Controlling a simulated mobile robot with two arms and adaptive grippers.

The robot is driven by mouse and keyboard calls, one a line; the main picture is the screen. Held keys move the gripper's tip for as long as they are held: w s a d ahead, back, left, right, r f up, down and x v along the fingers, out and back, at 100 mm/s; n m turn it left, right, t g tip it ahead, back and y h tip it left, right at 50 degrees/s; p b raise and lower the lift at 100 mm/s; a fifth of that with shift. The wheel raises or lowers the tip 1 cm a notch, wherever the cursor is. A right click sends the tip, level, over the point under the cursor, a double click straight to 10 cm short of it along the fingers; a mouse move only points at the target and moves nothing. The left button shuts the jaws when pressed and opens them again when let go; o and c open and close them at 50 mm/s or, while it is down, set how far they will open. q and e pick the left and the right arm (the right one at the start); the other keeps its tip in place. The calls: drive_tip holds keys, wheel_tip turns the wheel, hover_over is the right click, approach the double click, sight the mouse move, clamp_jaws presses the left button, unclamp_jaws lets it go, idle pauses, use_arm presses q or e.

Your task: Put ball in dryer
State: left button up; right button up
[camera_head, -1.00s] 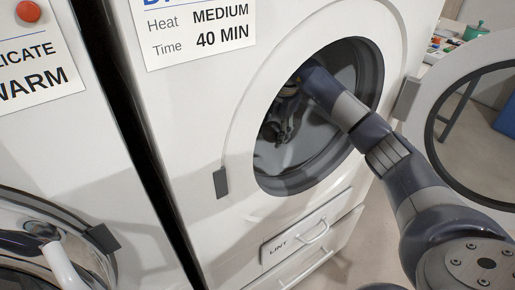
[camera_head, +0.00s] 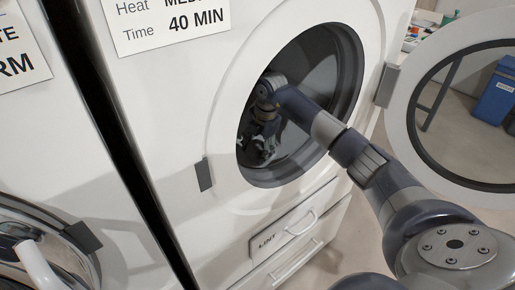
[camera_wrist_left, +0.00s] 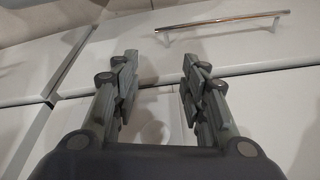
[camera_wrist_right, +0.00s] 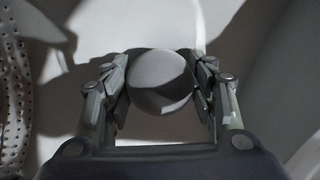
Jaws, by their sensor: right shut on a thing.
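The white dryer (camera_head: 165,85) has a round dark opening in its front. Its round door (camera_head: 401,115) stands open to the right. My right arm reaches through the opening, and my right gripper (camera_head: 263,150) is inside the drum, near its lower left. In the right wrist view the ball (camera_wrist_right: 160,80), pale grey and partly shadowed, sits between the fingers of the right gripper (camera_wrist_right: 160,88), which is shut on it. The ball is hard to make out in the head view. My left gripper (camera_wrist_left: 158,85) shows only in its wrist view, open and empty.
A second white machine with a round chrome-rimmed door (camera_head: 50,240) stands to the left, past a narrow dark gap. A lint drawer (camera_head: 285,237) is below the opening. A blue bin (camera_head: 495,98) shows beyond the door. A metal handle (camera_wrist_left: 225,22) on a white front faces the left gripper.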

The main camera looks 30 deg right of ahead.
drive_tip(key=shift+f, duration=0.2)
drive_tip(key=o, duration=1.1)
use_arm(q)
drive_tip(key=shift+r, duration=0.15)
use_arm(e)
drive_tip(key=shift+r, duration=0.15)
drive_tip(key=shift+d+r, duration=0.1)
drive_tip(key=shift+r, duration=0.25)
use_arm(q)
wheel_tip(320, 180, down, 7)
drive_tip(key=p, duration=0.2)
drive_tip(key=shift+s+g, duration=0.3)
drive_tip(key=shift+s, duration=0.15)
use_arm(e)
drive_tip(key=r, duration=0.3)
drive_tip(key=s+r, duration=0.1)
drive_tip(key=r, duration=0.3)
drive_tip(key=s+r, duration=0.1)
drive_tip(key=r, duration=0.3)
drive_tip(key=shift+s+d+r, duration=0.1)
drive_tip(key=shift+d+r, duration=0.05)
drive_tip(key=shift+d, duration=0.1)
